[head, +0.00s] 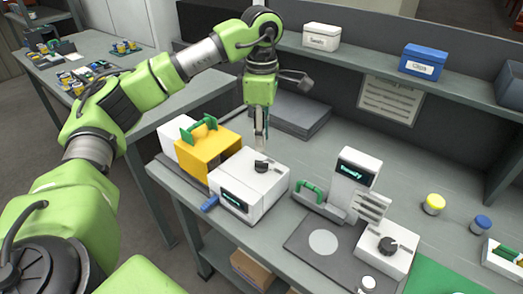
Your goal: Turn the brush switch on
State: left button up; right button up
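A white box (235,191) with a lit display on its front stands near the left end of the bench. A black knob (262,166) sits on its top. A second black knob (388,245) is on another white box (372,254) at the lower right. No label that I can read tells which knob is the brush switch. My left gripper (261,146) points down just above the first knob. Its fingers look close together, side on, and I cannot tell whether they touch the knob or how far they are open. My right gripper is not in view.
A yellow housing (208,150) with a green handle stands left of the first box. A white unit with a "Ready" display (354,170) and a green handle (310,189) stand to its right. A grey slab (295,113) lies behind. A shelf (390,68) holds small bins above.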

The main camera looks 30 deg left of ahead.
pick_arm(q)
notch_tip(320, 180, up, 5)
jog(key=shift+f, duration=0.1)
dwell(0.6)
